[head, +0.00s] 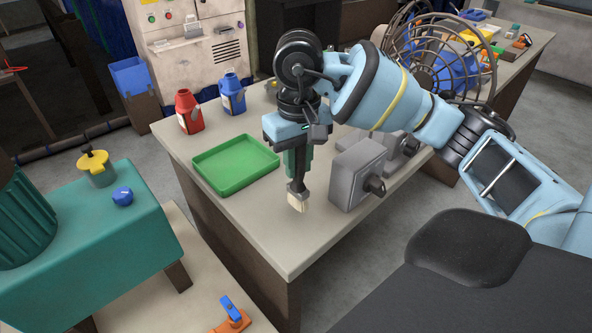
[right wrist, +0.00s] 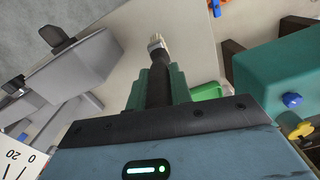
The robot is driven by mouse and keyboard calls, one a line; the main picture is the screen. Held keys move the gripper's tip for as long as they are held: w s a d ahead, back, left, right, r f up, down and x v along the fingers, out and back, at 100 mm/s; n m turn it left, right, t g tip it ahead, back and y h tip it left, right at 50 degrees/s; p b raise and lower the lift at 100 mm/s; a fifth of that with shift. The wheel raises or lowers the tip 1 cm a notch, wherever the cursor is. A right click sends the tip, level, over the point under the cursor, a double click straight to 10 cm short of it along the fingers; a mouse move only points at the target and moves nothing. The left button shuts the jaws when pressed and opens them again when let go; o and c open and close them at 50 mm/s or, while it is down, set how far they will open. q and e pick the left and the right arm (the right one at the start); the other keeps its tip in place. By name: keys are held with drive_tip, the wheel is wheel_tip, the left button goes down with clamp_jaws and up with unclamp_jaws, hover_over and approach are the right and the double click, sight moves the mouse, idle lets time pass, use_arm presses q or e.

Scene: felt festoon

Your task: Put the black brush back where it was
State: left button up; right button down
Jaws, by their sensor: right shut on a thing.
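The black brush (head: 297,194) has a dark handle and pale bristles. My right gripper (head: 297,178) is shut on its handle and holds it upright, bristles down, over the light table. The bristles are close to the table top; I cannot tell whether they touch it. In the right wrist view the brush (right wrist: 158,62) sticks out from between the green fingers of the right gripper (right wrist: 158,85). My left gripper is not in view.
A green tray (head: 237,187) lies left of the brush and a grey box with a knob (head: 357,172) stands right of it. Red (head: 188,112) and blue (head: 232,95) bottles stand behind. The table's front corner (head: 285,255) is clear.

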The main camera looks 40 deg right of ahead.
drive_tip(key=shift+w+f, duration=0.2)
drive_tip(key=shift+w, duration=0.3)
wheel_tip(320, 180, down, 3)
drive_tip(key=shift+f, duration=0.1)
drive_tip(key=shift+f, duration=0.15)
drive_tip(key=c, duration=1.3)
unclamp_jaws()
drive_tip(key=shift+o, duration=0.2)
